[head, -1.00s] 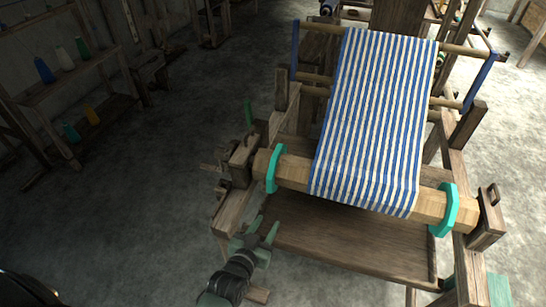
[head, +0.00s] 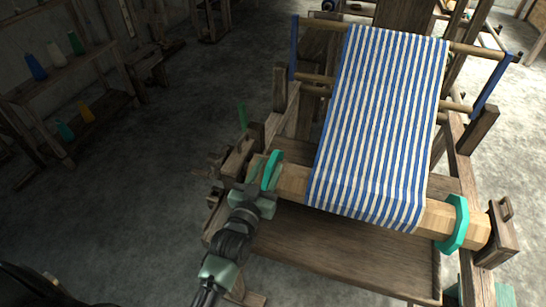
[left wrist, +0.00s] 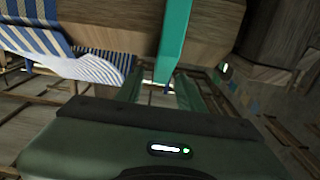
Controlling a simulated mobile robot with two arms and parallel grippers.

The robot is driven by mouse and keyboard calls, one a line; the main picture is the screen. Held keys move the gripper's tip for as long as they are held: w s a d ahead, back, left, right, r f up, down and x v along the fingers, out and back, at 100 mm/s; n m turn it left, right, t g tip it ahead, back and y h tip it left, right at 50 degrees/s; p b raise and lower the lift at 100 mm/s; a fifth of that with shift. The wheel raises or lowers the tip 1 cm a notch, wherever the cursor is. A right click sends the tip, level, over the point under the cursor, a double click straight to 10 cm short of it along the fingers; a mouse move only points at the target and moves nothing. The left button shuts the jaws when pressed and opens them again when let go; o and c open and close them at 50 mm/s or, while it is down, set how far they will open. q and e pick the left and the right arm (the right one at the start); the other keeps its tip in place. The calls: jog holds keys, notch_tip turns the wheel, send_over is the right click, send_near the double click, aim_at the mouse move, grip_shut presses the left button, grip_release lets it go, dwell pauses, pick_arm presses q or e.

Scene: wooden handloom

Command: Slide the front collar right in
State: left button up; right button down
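Two teal collars ring the wooden front beam (head: 292,182), one on each side of the striped cloth (head: 380,120). The picture-left collar (head: 271,171) is near the beam's left end, with bare beam between it and the cloth. The picture-right collar (head: 458,224) is near the right end. My left gripper (head: 262,188) is at the picture-left collar's front. In the left wrist view, this collar (left wrist: 173,40) reaches down between the spread fingers (left wrist: 159,92), with gaps visible. Contact is hard to tell. My right gripper is not in view.
The loom's wooden side post (head: 238,160) stands close left of my left gripper. A wide plank (head: 340,245) lies below the beam. The floor between is clear.

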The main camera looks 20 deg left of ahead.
aim_at(272, 158)
pick_arm(q)
jog(key=w, duration=0.4)
jog(key=shift+w+f, duration=0.1)
jog(key=shift+w, duration=0.05)
grip_shut()
dwell(1.3)
